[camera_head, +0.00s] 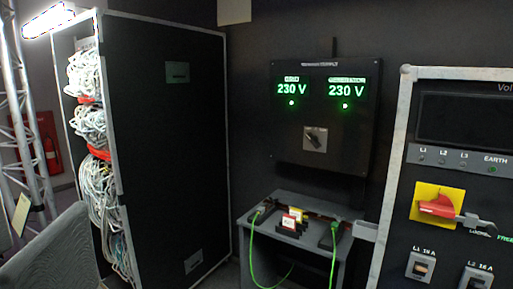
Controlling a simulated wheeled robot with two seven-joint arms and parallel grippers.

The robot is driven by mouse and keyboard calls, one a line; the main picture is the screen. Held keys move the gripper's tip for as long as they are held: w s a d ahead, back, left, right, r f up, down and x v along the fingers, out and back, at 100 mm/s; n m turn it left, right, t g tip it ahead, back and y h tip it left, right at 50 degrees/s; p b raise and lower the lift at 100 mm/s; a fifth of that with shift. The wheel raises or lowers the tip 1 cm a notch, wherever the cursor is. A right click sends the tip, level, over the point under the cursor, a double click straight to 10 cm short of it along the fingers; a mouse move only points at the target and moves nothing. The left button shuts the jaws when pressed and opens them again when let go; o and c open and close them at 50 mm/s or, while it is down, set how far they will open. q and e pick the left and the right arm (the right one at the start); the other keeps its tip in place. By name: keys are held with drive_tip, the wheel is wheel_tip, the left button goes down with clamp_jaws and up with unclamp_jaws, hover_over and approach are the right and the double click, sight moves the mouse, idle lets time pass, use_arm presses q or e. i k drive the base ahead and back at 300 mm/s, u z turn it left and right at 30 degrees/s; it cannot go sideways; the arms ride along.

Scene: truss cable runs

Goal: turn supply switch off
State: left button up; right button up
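A small rotary switch (315,138) sits on a pale square plate on the black wall panel (360,140), below two lit green "230 V" readouts (293,89). A larger red rotary handle (437,206) on a yellow plate (424,191) is on the cabinet (397,160) at the right. The red handle lies roughly level, with a grey metal part (478,225) beside it. Neither of my grippers shows in the view.
A small dark table (285,198) under the panel holds red and yellow tagged items and green cables (252,250). A tall black rack (165,140) with bundled white cables (95,190) stands left, near a metal truss (15,100).

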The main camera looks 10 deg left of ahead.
sight(313, 139)
drive_tip(key=u, duration=0.85)
drive_tip(key=i, duration=2.35)
drive_tip(key=z, duration=0.7)
